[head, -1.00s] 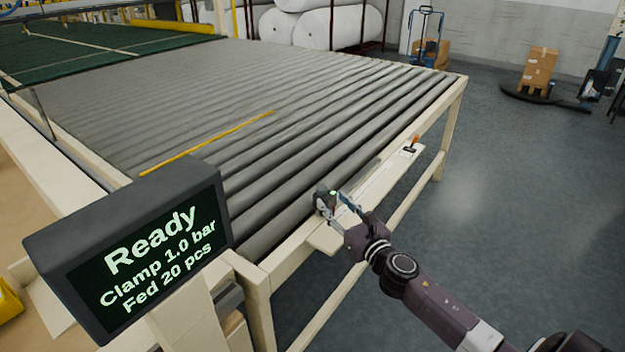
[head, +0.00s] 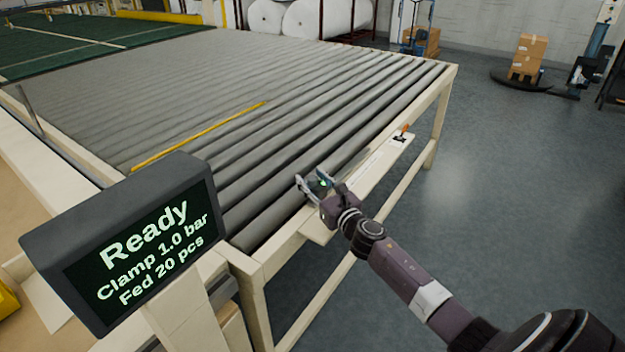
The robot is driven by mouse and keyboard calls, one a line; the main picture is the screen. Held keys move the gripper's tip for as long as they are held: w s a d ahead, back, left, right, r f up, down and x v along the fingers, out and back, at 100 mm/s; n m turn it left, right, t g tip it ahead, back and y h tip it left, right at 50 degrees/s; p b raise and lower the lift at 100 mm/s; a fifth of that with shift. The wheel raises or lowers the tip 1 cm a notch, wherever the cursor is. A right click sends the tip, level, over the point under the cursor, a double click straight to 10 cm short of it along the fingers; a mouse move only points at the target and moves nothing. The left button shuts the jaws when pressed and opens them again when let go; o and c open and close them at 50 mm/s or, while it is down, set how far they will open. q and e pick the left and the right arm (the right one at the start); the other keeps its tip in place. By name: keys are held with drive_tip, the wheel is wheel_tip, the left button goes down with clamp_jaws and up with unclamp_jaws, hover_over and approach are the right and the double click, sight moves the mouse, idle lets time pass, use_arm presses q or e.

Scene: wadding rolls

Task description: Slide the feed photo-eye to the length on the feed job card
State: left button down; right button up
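The feed photo-eye (head: 322,184), a small dark block with a green light, sits near the close end of a pale rail (head: 372,167) along the roller table's right side. My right gripper (head: 312,182) is over it, fingers apart, one on each side of the green light. The gripper partly hides the block, and I cannot tell whether the fingers touch it. A small orange piece (head: 405,128) with a dark mark below it is at the rail's far end. No job card can be made out. My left gripper is not in view.
The roller table (head: 250,120) fills the middle, with a yellow strip (head: 200,136) across it. A display (head: 140,245) reading "Ready, Clamp 1.0 bar, Fed 20 pcs" stands at the front left. Cartons (head: 528,58) stand at the back right. The floor right of the table is clear.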

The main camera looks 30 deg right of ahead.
drive_tip(key=c, duration=0.5)
clamp_jaws()
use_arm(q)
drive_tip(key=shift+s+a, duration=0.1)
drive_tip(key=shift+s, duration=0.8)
